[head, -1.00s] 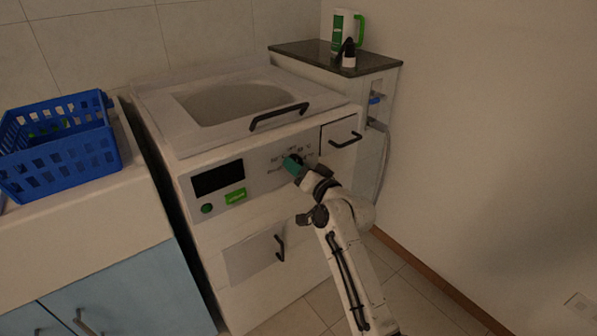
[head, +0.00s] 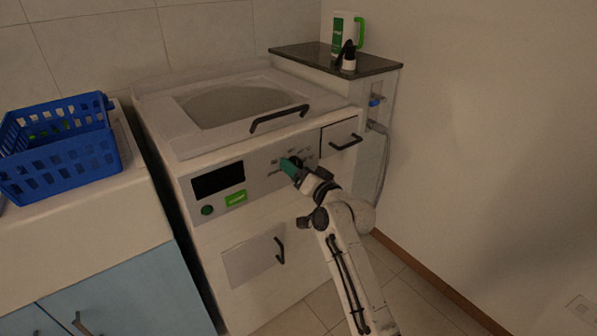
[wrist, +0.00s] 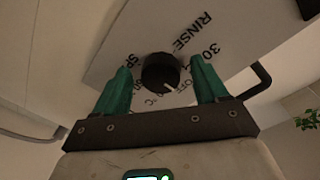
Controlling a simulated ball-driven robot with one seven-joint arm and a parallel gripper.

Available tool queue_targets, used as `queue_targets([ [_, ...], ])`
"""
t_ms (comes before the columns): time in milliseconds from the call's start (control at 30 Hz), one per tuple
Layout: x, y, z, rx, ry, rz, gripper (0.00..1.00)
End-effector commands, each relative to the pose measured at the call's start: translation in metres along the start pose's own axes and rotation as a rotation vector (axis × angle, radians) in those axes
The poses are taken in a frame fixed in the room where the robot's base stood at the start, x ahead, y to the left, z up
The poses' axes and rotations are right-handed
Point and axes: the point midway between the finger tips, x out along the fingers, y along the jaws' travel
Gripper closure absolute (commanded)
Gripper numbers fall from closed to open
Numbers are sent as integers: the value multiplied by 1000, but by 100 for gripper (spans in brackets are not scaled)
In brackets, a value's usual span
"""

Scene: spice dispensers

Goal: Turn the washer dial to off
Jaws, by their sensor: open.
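The washer (head: 228,125) is a white top-loading machine with a grey front panel. My gripper (wrist: 160,88) has green fingers, open, one on each side of the dial with gaps visible between. In the head view my gripper (head: 290,168) is at the panel and partly hides the dial.
The panel has a dark display (head: 218,179), a green button (head: 236,198) and a round green knob (head: 207,210). A drawer handle (head: 346,142) and lid handle (head: 279,117) stick out nearby. A blue basket (head: 75,165) stands left. A bottle (head: 343,35) is on the dark-topped cabinet.

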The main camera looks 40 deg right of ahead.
Motion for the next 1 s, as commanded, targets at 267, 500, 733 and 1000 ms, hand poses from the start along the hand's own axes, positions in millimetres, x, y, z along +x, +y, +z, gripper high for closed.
queue_targets([
  [267, -28, 0, -1, 0, 1, 1, 27],
  [500, -75, 1, 0, 0, -1, 2, 27],
  [733, -103, 0, 1, 0, -1, 1, 27],
  [1000, -108, 0, 0, 0, -1, 0, 27],
])
